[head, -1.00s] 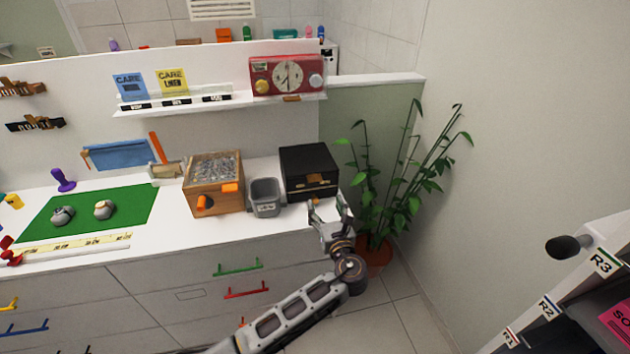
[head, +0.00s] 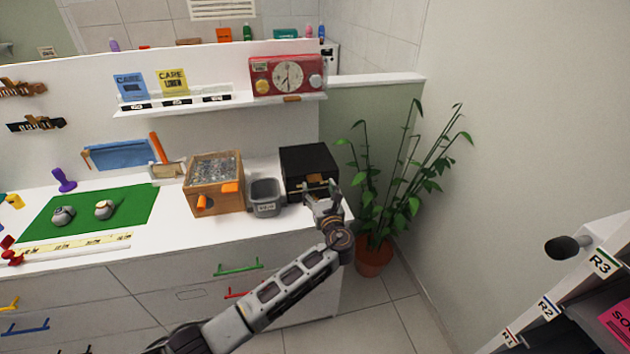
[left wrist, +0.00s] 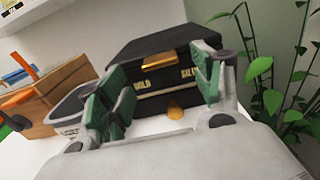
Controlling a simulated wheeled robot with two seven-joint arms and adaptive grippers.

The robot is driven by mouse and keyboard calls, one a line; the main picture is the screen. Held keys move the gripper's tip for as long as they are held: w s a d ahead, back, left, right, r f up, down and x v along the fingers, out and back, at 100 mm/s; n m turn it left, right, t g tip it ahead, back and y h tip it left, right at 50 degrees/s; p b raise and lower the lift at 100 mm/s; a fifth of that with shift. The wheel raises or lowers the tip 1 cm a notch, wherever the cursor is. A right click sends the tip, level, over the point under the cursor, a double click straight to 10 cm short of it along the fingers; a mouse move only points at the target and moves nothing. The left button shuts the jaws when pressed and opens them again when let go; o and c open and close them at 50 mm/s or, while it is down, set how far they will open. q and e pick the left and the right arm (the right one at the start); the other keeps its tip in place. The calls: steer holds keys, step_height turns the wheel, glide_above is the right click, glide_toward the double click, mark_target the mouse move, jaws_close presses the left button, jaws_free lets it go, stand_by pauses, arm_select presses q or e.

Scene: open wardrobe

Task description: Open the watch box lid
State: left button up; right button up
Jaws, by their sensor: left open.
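The black watch box (head: 309,160) stands at the right end of the white counter, and its lid is down. In the left wrist view the box (left wrist: 158,75) shows a gold tab (left wrist: 164,61) on the lid's front edge. Gold lettering and a second gold knob (left wrist: 175,111) show lower on its front. My left gripper (head: 320,187) is open in front of the box, with its fingers pointing at the box front. In the left wrist view the green-padded fingers (left wrist: 158,88) stand apart on either side of the box front, with nothing between them held. My right gripper is not in view.
A grey bin (head: 265,196) and a wooden box (head: 214,184) stand left of the watch box. A potted plant (head: 375,240) stands on the floor to the right. A shelf with a red clock radio (head: 287,76) hangs above. A green mat (head: 88,212) lies further left.

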mark_target(315, 178)
arm_select(q)
steer(key=x, duration=0.4)
steer(key=shift+w+a, duration=0.1)
steer(key=shift+w, duration=0.15)
steer(key=shift+w+a, duration=0.1)
steer(key=shift+w, duration=0.4)
steer(key=c, duration=1.3)
steer(key=shift+c, duration=0.8)
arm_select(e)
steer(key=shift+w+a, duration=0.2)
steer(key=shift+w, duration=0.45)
arm_select(q)
steer(key=shift+r, duration=0.1)
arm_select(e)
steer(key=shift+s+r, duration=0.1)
